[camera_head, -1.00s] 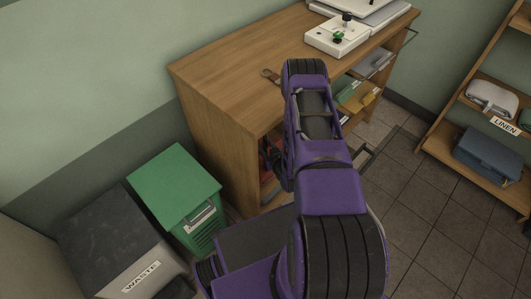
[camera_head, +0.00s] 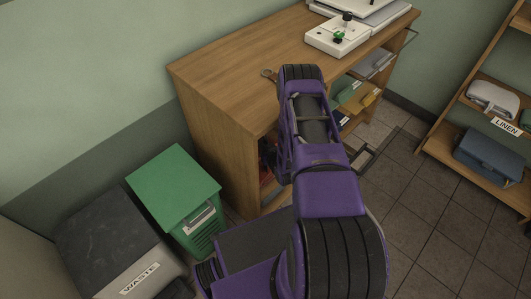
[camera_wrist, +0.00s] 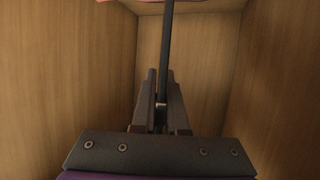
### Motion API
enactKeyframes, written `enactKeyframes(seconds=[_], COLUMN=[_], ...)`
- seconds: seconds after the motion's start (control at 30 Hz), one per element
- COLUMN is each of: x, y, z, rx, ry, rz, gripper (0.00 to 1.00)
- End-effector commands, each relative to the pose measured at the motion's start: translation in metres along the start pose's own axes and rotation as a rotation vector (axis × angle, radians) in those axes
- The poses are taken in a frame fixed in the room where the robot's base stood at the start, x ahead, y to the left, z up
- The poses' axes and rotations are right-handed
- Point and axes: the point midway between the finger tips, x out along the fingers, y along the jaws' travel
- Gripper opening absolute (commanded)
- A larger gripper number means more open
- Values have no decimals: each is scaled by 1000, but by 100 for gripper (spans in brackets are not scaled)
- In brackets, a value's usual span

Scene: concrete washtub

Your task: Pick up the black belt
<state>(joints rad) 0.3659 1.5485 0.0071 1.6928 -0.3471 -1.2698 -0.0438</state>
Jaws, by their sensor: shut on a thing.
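In the wrist view, my gripper (camera_wrist: 160,84) is inside a wooden compartment. Its two dark fingers are closed together on a thin black strip, the black belt (camera_wrist: 167,45). The belt runs from between the fingers straight up the picture toward something red and dark at the top edge. The rest of the belt is hidden by the fingers or out of view. In the head view, my gripper and the belt are hidden behind my purple arm and the wooden desk (camera_head: 235,75).
Wooden walls (camera_wrist: 110,75) stand close on both sides of my gripper. A green bin (camera_head: 172,190) and a waste bin (camera_head: 110,245) stand left of the desk. A linen shelf (camera_head: 497,170) stands at right.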

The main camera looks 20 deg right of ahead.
Motion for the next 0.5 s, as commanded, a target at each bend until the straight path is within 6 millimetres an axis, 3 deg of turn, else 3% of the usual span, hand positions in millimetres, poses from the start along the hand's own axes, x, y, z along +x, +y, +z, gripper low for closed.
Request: enactKeyframes(seconds=[0.33,0.5], x=[-1,-10], y=[0,0], z=[-3,-26], rx=[0,0], ry=[1,2], rz=[0,0], gripper=[0,0])
